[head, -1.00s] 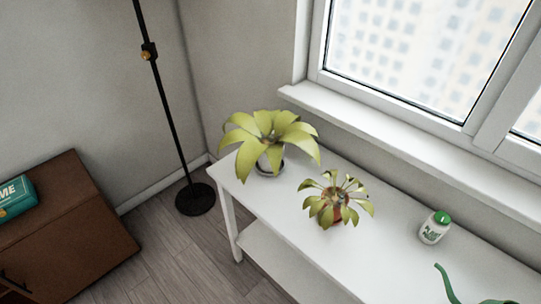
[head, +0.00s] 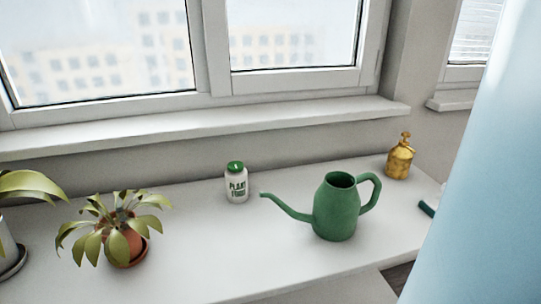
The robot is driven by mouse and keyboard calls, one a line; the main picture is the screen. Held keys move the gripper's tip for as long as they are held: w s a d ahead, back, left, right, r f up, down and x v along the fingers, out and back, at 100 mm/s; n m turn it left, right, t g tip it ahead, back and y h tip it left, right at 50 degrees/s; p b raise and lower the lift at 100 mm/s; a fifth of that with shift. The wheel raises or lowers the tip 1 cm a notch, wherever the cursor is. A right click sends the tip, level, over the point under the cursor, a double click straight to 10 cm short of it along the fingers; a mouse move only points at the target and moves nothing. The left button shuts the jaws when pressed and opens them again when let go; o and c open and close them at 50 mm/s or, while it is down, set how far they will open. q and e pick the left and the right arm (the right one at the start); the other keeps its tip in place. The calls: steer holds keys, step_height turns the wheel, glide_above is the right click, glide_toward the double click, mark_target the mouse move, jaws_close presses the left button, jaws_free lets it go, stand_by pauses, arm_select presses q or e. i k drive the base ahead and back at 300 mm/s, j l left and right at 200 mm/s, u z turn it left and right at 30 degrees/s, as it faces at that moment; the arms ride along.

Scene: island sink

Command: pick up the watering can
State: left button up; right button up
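The green watering can (head: 336,212) stands upright on a white table (head: 205,262) below the window. Its thin spout points left and its loop handle is on the right. Its open top faces up, and nothing touches it. Neither of my grippers shows in the head view.
A white bottle with a green cap (head: 236,184) stands left of the can, near the spout tip. A potted plant (head: 122,243) is further left, with another plant (head: 30,186) at the edge. A brass sprayer (head: 399,160) stands at the back right. A pale blue surface (head: 490,190) blocks the right side.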

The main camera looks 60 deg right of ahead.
mark_target(324, 206)
steer(key=i+j+z, duration=0.1)
steer(key=j+z, duration=0.25)
steer(key=i+j+z, duration=0.1)
steer(key=z, duration=0.25)
steer(key=j+z, duration=0.35)
